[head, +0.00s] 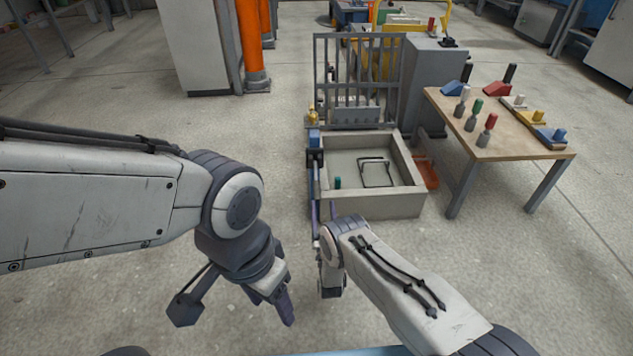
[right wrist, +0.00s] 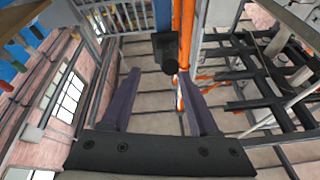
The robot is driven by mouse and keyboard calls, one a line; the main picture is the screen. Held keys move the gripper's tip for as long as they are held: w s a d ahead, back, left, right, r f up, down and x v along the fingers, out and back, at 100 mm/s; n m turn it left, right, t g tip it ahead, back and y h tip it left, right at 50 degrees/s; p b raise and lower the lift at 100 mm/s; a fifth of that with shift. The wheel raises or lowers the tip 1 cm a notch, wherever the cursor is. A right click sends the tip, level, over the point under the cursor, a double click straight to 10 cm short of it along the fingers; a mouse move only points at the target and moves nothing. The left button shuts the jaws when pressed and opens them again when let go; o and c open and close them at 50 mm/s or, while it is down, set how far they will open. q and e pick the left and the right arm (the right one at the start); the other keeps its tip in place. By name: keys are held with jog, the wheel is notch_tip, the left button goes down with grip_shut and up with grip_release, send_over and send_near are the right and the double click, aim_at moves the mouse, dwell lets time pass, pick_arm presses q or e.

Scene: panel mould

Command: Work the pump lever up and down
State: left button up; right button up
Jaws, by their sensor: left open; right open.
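A dark block-like part with a round end (right wrist: 168,50), which looks like the pump lever's grip, shows ahead of my right gripper's fingers (right wrist: 159,76) in the right wrist view. The spread fingers are open and empty; whether the part reaches between the tips is unclear. In the head view my right gripper (head: 323,207) is partly hidden by its own wrist, beside the mould's near left corner. A blue and dark fitting (head: 314,142) stands at the mould's left side; the lever's full shape cannot be made out. My left gripper (head: 275,303) is open, empty and pointing down over bare floor.
The grey panel mould (head: 385,204) holds a bent wire frame (head: 376,171) and a small green-topped piece (head: 337,183). A barred grille (head: 358,70) stands behind. A wooden table (head: 500,132) with coloured tools is at right. The floor at left is mostly clear.

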aim_at(316, 185)
jog(key=b+x, duration=0.1)
jog(key=x, duration=0.2)
jog(key=a+b+x, duration=0.1)
jog(key=x, duration=0.2)
jog(key=b+x, duration=0.1)
jog(key=x, duration=0.1)
jog(key=shift+w+a+r+b, duration=0.1)
jog(key=shift+w+a+b, duration=0.2)
jog(key=shift+w+b, duration=0.1)
jog(key=shift+w+r, duration=0.3)
jog(key=shift+w, duration=0.2)
grip_shut()
jog(key=shift+f, duration=0.1)
